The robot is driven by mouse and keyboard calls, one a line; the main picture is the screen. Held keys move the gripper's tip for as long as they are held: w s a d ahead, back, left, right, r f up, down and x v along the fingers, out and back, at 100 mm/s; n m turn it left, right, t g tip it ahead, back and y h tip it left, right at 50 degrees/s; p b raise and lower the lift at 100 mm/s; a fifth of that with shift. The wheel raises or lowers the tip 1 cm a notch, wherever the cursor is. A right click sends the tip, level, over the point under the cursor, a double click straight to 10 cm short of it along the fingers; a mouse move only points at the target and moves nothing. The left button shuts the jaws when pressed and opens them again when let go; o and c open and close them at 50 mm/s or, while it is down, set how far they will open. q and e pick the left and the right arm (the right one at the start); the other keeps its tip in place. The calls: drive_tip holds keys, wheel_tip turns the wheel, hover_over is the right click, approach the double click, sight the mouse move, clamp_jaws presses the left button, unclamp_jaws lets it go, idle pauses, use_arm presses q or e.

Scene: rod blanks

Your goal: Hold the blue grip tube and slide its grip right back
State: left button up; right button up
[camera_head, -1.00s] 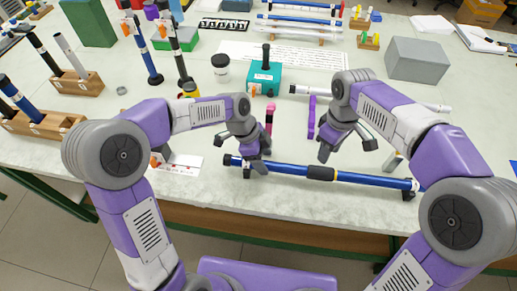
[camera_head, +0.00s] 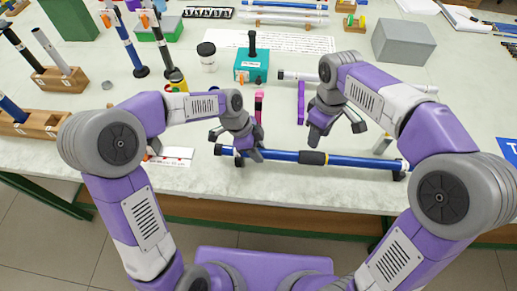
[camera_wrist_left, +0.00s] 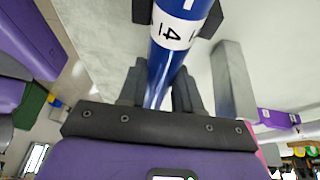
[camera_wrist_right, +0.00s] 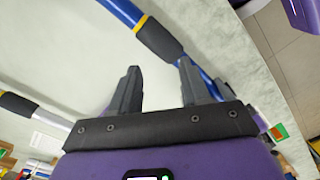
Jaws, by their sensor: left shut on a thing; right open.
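The blue grip tube (camera_head: 360,161) lies lengthwise near the front of the table, with its black grip (camera_head: 313,157) around its middle. My left gripper (camera_head: 246,157) is shut on the tube near its left end. The left wrist view shows the blue tube (camera_wrist_left: 161,72) between the fingers, with a white printed band just beyond them. My right gripper (camera_head: 336,130) is open and empty above and behind the grip. In the right wrist view, the grip (camera_wrist_right: 160,38) with a yellow ring at one end lies beyond the open fingers (camera_wrist_right: 158,85), not between them.
Dark supports stand under the tube's ends. A teal box (camera_head: 252,68), a purple bar (camera_head: 301,103) and a white tube (camera_head: 300,75) lie behind it. Wooden racks (camera_head: 60,79) stand at left and a grey box (camera_head: 403,42) at back right. The table's front edge is close.

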sight(311, 153)
drive_tip(key=o, duration=0.4)
wheel_tip(311, 153, down, 10)
drive_tip(key=n+g, duration=0.1)
drive_tip(key=n, duration=0.6)
drive_tip(key=shift+s+a+f+g, duration=0.1)
drive_tip(key=shift+s+f+g, duration=0.1)
drive_tip(key=shift+g, duration=0.2)
clamp_jaws()
drive_tip(key=shift+a, duration=0.15)
